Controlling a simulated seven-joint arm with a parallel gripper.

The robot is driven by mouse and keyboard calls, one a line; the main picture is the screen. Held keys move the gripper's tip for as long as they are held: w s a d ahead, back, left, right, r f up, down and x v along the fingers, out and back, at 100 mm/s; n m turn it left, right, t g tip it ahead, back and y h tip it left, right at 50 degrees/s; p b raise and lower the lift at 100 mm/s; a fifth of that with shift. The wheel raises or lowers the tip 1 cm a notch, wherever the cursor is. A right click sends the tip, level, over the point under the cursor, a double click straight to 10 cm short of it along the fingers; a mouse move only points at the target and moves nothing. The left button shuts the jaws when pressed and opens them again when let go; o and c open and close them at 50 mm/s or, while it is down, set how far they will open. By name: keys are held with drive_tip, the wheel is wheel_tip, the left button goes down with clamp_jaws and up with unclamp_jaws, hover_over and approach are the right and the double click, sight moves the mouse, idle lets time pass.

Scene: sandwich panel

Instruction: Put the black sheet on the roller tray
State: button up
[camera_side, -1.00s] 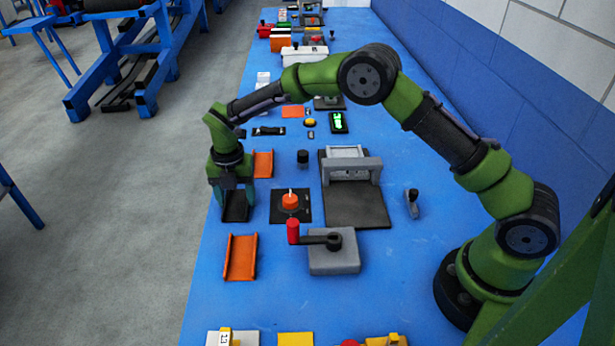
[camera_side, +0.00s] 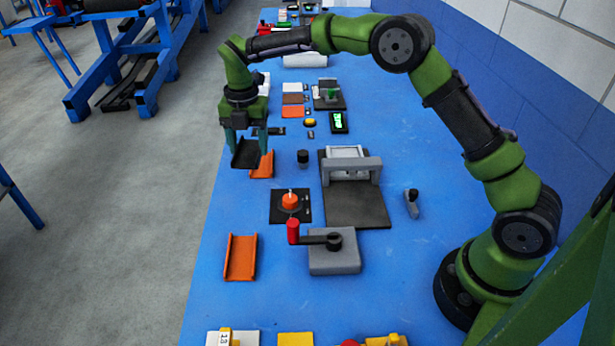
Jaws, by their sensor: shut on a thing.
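My gripper (camera_side: 248,144) is shut on the black sheet (camera_side: 246,156), a small dark channel-shaped piece. It holds the sheet raised above the left part of the blue table, partly in front of an orange piece (camera_side: 262,168). What looks like the roller tray is a dark flat plate (camera_side: 357,212) with a grey bridge-like frame (camera_side: 350,168) across its far part. It lies right of and nearer than my gripper, with its near part bare. Whether a roller sits under the frame is hard to tell.
An orange-red knob on a black plate (camera_side: 277,212) and a black knob (camera_side: 303,158) stand between sheet and plate. A grey block (camera_side: 335,262) with a red-handled crank (camera_side: 294,232) is in front. An orange channel (camera_side: 241,257) lies front left; a small lever (camera_side: 412,203) stands right.

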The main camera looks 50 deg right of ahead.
drive_tip(key=s+d+r+m, duration=0.1)
drive_tip(key=s+d, duration=0.3)
drive_tip(key=d, duration=0.7)
drive_tip(key=s+d, duration=0.4)
drive_tip(key=d, duration=0.8)
drive_tip(key=shift+s+d+f+n, duration=0.1)
drive_tip(key=shift+s+f+n, duration=0.35)
drive_tip(key=shift+f, duration=0.45)
drive_tip(key=shift+s+a+f+n, duration=0.1)
drive_tip(key=shift+s+f+n, duration=0.3)
drive_tip(key=shift+f, duration=0.55)
drive_tip(key=shift+s+d+f+n, duration=0.1)
drive_tip(key=shift+s+f+n, duration=0.3)
drive_tip(key=shift+f, duration=0.5)
drive_tip(key=shift+f, duration=0.15)
drive_tip(key=shift+f, duration=0.7)
drive_tip(key=shift+f, duration=0.25)
drive_tip(key=shift+f, duration=0.45)
